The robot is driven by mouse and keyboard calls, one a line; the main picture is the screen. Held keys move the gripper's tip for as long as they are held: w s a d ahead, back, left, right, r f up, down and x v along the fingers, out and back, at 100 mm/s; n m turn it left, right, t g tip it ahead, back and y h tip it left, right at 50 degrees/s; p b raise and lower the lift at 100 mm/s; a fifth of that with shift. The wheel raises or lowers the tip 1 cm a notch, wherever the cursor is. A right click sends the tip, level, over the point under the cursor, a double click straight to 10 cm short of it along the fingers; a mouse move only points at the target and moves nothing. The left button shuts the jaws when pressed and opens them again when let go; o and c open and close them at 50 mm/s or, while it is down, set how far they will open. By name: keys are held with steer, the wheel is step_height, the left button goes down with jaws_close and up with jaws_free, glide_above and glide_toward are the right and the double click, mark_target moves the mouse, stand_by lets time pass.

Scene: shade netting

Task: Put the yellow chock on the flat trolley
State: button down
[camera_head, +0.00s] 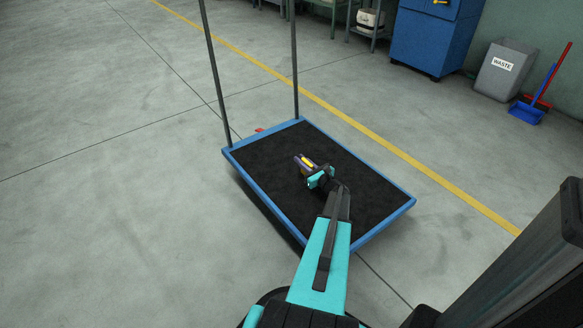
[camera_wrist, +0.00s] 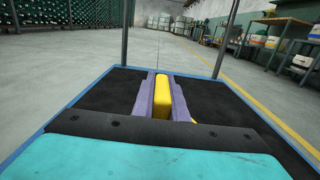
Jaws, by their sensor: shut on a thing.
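The yellow chock (camera_wrist: 162,97) is between the two purple fingers of my gripper (camera_wrist: 160,99) in the wrist view. In the head view the chock (camera_head: 307,162) shows as a small yellow piece at the end of my arm. My gripper (camera_head: 304,162) is shut on it. The flat trolley (camera_head: 262,205) has a blue rim and a black deck, and my gripper with the chock is over the middle of that deck. I cannot tell whether the chock touches the deck. The chock's underside is hidden.
The trolley's grey handle posts (camera_head: 215,80) rise at its far left end. The deck around the chock is bare. A blue cabinet (camera_head: 430,40), a grey waste bin (camera_head: 505,70) and a blue dustpan (camera_head: 527,110) stand at the back right. The floor at left is clear.

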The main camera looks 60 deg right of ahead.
steer(key=shift+w+a+f+b, duration=0.1)
steer(key=shift+w+a+b, duration=0.1)
steer(key=shift+w, duration=0.75)
steer(key=shift+w+a+f+b, duration=0.1)
steer(key=shift+w+a+b, duration=0.1)
steer(key=shift+w, duration=0.75)
steer(key=shift+w+f+b, duration=0.35)
steer(key=shift+f+b, duration=0.15)
steer(key=shift+f, duration=0.1)
steer(key=shift+w+f+b, duration=0.3)
steer(key=shift+f+b, duration=0.15)
steer(key=shift+f, duration=0.15)
steer(key=shift+a+f, duration=0.1)
steer(key=shift+f, duration=0.45)
steer(key=shift+f+b, duration=0.2)
steer(key=shift+b, duration=0.1)
steer(key=c, duration=1.8)
jaws_free()
steer(key=shift+o, duration=0.2)
steer(key=shift+r, duration=0.1)
